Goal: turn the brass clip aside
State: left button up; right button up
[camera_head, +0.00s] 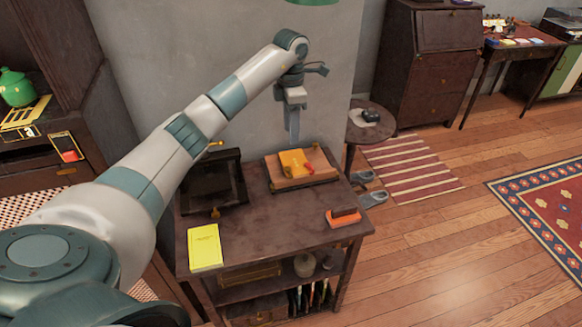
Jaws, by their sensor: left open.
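A dark display case (229,184) stands at the back left of the small wooden table (285,222). A small brass piece (215,212) shows low on its front, and another brass bit (216,144) shows at its top, beside my arm. I cannot tell which is the clip. My left arm crosses in front of part of the case. My left gripper (294,132) points down, open and empty, above and to the right of the case, clear of both brass pieces. A green teapot (15,88) stands on the cabinet at far left. My right gripper is out of view.
On the table are a yellow booklet (204,247), a wooden tray (318,178) with a yellow-orange item (296,162), and an orange-and-brown block (343,217). The table's front middle is clear. A round side table (362,131) stands behind right, near a wall.

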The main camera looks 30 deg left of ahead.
aim_at(291, 172)
pick_arm(q)
notch_tip(291, 172, down, 16)
jog(key=p, duration=0.4)
jog(key=shift+r, duration=0.1)
jog(key=shift+c, duration=0.3)
grip_shut()
